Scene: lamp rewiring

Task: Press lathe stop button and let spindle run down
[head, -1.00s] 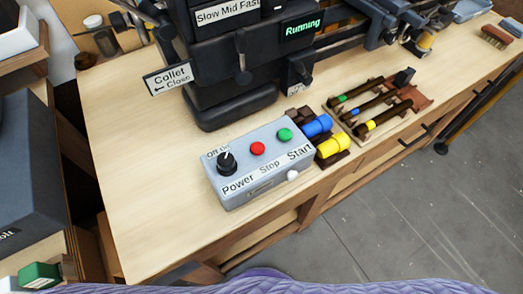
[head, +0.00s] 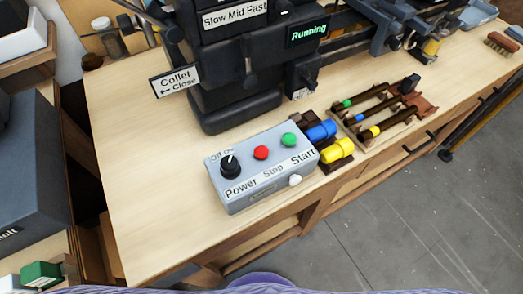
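The grey control box (head: 234,199) sits near the front edge of the wooden bench. On its top are a black power knob (head: 230,167), a red stop button (head: 261,153) and a green start button (head: 289,140). The black lathe (head: 235,105) stands behind the box, and its display (head: 308,31) reads "Running" in green. The spindle itself cannot be made out. Neither of my grippers is in view.
Blue (head: 321,131) and yellow (head: 338,150) cylinders lie in dark holders right of the box. Several dark tools (head: 366,108) rest on a rack further right. A "Collet Close" sign (head: 176,80) hangs at the left. Bench top (head: 140,170) left of the box is clear.

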